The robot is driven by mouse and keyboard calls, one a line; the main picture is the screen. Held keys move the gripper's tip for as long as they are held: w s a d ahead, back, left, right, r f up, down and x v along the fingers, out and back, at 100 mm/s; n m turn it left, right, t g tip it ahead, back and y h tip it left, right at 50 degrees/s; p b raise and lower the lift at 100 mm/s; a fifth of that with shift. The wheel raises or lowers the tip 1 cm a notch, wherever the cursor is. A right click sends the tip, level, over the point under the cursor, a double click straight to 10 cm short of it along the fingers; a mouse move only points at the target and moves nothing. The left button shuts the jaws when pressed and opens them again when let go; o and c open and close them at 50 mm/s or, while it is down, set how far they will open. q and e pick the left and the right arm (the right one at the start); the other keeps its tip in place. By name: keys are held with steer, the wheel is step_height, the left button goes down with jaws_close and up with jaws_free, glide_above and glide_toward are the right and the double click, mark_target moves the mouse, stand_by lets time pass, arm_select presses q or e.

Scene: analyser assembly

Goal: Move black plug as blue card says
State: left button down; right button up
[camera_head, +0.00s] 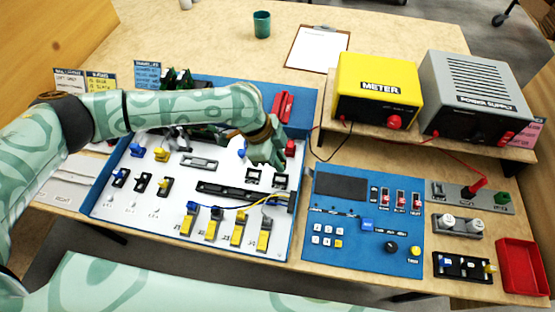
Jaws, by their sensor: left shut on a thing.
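My left arm reaches in from the left over the white analyser board (125,212). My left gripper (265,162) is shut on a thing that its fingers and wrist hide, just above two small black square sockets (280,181). I cannot make out the black plug for certain. A blue card (147,74) with small writing stands at the back left; its text is too small to read surely. Yellow and pale cards (100,83) stand beside it. My right gripper is not in view.
A blue control panel (345,248) lies right of the board. The yellow meter (376,88) and grey power supply (470,95) stand on a shelf behind it. A red tray (522,268) is at the right. Yellow connectors (237,235) line the board's front. A red-black cable crosses the shelf front.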

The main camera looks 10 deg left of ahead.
arm_select(q)
steer(key=shift+p, duration=0.35)
steer(key=shift+f, duration=0.1)
stand_by(0.6)
steer(key=shift+f+b, duration=0.7)
steer(key=shift+f, duration=0.65)
steer(key=shift+f, duration=0.2)
steer(key=shift+f+b, duration=0.3)
steer(key=shift+f, duration=0.25)
steer(key=shift+f, duration=0.4)
steer(key=c, duration=1)
jaws_free()
steer(key=shift+r, duration=0.1)
